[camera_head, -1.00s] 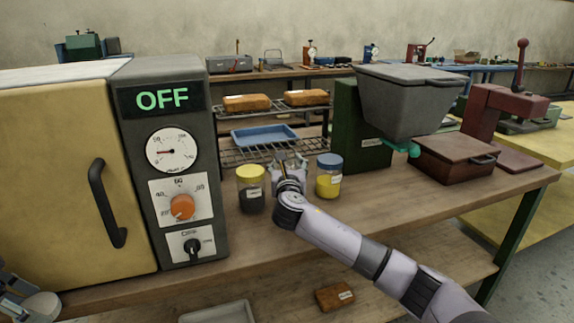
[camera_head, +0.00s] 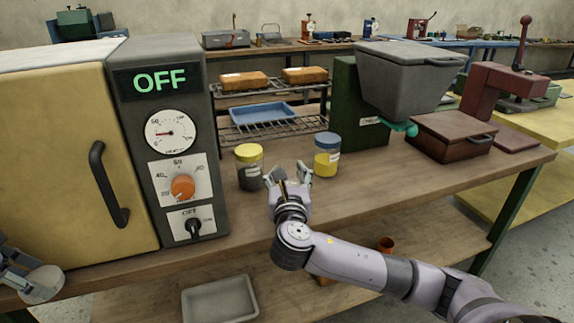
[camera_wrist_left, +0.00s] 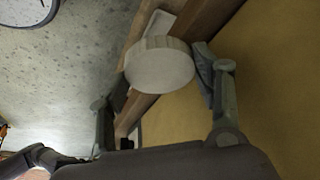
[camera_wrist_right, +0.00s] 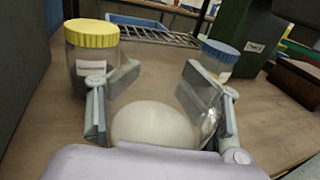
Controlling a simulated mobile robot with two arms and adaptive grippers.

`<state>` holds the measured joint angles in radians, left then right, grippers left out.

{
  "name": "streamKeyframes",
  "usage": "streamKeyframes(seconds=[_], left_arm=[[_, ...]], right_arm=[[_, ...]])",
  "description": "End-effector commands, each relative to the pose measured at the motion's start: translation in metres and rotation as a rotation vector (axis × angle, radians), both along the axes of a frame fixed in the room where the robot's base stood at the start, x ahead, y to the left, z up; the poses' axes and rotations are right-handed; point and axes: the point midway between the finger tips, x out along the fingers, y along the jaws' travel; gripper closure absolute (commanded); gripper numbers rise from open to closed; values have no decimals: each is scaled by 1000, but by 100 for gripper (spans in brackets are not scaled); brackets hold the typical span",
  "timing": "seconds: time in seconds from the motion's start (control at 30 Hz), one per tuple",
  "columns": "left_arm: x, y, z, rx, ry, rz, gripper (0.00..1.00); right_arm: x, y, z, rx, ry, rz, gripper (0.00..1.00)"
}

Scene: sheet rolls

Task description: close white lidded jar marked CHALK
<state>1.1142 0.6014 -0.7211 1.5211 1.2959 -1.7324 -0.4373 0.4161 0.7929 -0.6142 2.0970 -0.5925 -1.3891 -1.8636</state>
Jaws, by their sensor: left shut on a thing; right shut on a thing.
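My left gripper (camera_head: 18,270) is at the left edge of the head view, in front of the yellow-doored cabinet. It is shut on a round white lid with a ridged rim (camera_wrist_left: 160,68), a pale disc in the head view (camera_head: 40,285). My right gripper (camera_head: 290,182) is above the bench in front of two jars. In the right wrist view it is shut on a pale rounded thing (camera_wrist_right: 152,125) with a clear, glassy edge at its right, apparently the open jar. Its body and any CHALK marking are hidden.
A yellow-lidded jar (camera_head: 249,168) and a blue-lidded jar (camera_head: 327,155) stand just behind my right gripper. The grey cabinet panel (camera_head: 170,110) reads OFF. A wire rack (camera_head: 275,132) stands behind, a green-framed hopper (camera_head: 402,85) right. The front bench top is mostly clear.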

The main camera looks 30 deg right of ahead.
Motion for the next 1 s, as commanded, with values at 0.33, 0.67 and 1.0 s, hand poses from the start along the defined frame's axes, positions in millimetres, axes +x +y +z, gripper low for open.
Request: streamKeyframes(seconds=[0.33,0.67,1.0], left_arm=[[0,0,1,0,0,0,55],[0,0,1,0,0,0,55],[0,0,1,0,0,0,55]], right_arm=[[-5,3,1,0,-2,0,91],[-5,3,1,1,-3,0,58],[-5,3,1,1,-3,0,80]])
